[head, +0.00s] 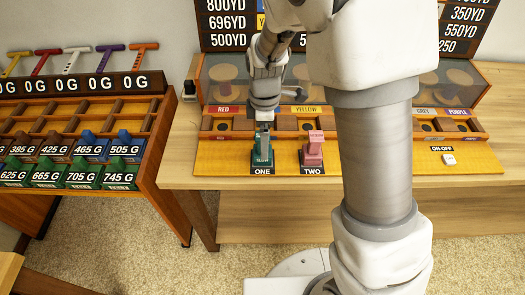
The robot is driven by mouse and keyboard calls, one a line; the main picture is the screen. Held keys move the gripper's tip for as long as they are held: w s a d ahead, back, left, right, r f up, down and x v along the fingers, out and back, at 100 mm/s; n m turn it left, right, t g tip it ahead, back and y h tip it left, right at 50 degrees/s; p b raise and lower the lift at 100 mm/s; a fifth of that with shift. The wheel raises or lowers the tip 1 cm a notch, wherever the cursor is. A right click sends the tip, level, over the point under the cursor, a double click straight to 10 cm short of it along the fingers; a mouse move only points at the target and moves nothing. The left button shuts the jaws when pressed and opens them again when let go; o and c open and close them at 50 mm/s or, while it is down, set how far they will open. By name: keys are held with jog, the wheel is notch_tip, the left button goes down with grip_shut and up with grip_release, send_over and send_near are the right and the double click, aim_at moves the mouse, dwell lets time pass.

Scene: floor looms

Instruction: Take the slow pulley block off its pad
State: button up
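A teal block (262,153) stands upright on the black pad marked ONE (262,171) at the front of the loom's yellow board. Its small label is too fine to read surely, but may say SLOW. A pink block (312,150) stands on the pad marked TWO (313,171) to its right. My gripper (264,127) points down right at the top of the teal block. The fingers are small and partly merge with the block's top, so I cannot tell whether they touch or grip it.
Colour-labelled slots and spools behind a clear panel lie behind the blocks. An ON-OFF switch (449,159) sits at the board's right. A rack (75,130) of numbered weight blocks stands at the left. My arm hides the middle right of the board.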

jog(key=shift+w+a+f+b, duration=0.1)
jog(key=shift+w+f+b, duration=0.1)
jog(key=shift+f, duration=0.8)
jog(key=shift+w+a+f+b, duration=0.1)
jog(key=shift+f+b, duration=0.05)
jog(key=shift+f, duration=0.85)
jog(key=shift+w+a+f+b, duration=0.1)
jog(key=shift+f+b, duration=0.1)
jog(key=shift+f, duration=0.8)
jog(key=shift+c, duration=0.3)
grip_shut()
